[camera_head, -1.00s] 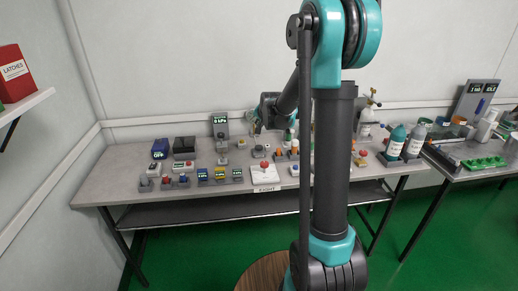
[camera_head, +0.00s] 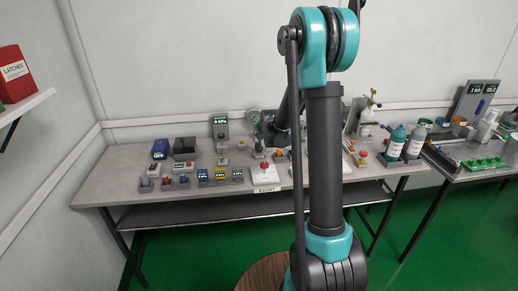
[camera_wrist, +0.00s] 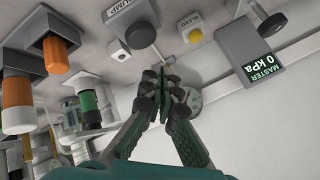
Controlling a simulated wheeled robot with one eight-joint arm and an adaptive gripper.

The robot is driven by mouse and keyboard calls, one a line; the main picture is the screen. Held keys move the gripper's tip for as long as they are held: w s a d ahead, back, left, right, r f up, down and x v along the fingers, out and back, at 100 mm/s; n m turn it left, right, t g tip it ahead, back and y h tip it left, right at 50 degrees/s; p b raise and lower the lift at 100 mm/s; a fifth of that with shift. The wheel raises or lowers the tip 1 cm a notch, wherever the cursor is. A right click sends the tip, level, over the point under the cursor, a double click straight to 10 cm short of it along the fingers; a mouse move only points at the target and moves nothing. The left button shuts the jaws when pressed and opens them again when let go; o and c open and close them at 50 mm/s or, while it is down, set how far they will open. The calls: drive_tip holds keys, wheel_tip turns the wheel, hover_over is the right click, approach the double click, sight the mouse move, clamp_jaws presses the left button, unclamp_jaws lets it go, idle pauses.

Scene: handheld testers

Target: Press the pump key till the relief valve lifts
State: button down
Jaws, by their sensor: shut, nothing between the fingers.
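The pump key is a dark grey domed button (camera_wrist: 138,34) behind a plate reading PUMP, at the top of the wrist view. My gripper (camera_wrist: 166,82) is shut and empty, its fingertips just below the key in that picture and apparently apart from it. A yellow BLEED button (camera_wrist: 194,36) sits beside the key. The MASTER display (camera_wrist: 265,58) reads 0 kPa; it also stands at the back of the bench in the head view (camera_head: 220,126). A round dial (camera_wrist: 189,104) shows partly behind the fingers. I cannot make out which part is the relief valve.
Orange-capped (camera_wrist: 55,54) and green-capped (camera_wrist: 89,100) fittings stand left of my fingers in the wrist view. On the bench (camera_head: 105,191), a white box with a red button (camera_head: 264,168) and several small testers stand close by. Bottles (camera_head: 396,142) stand to the right.

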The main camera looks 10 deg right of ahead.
drive_tip(key=shift+f, duration=1.25)
drive_tip(key=shift+f, duration=0.1)
idle(0.5)
drive_tip(key=shift+f, duration=0.3)
drive_tip(key=shift+f, duration=0.8)
idle(1.0)
drive_tip(key=shift+r, duration=1.25)
drive_tip(key=shift+r, duration=0.1)
drive_tip(key=shift+r, duration=2.4)
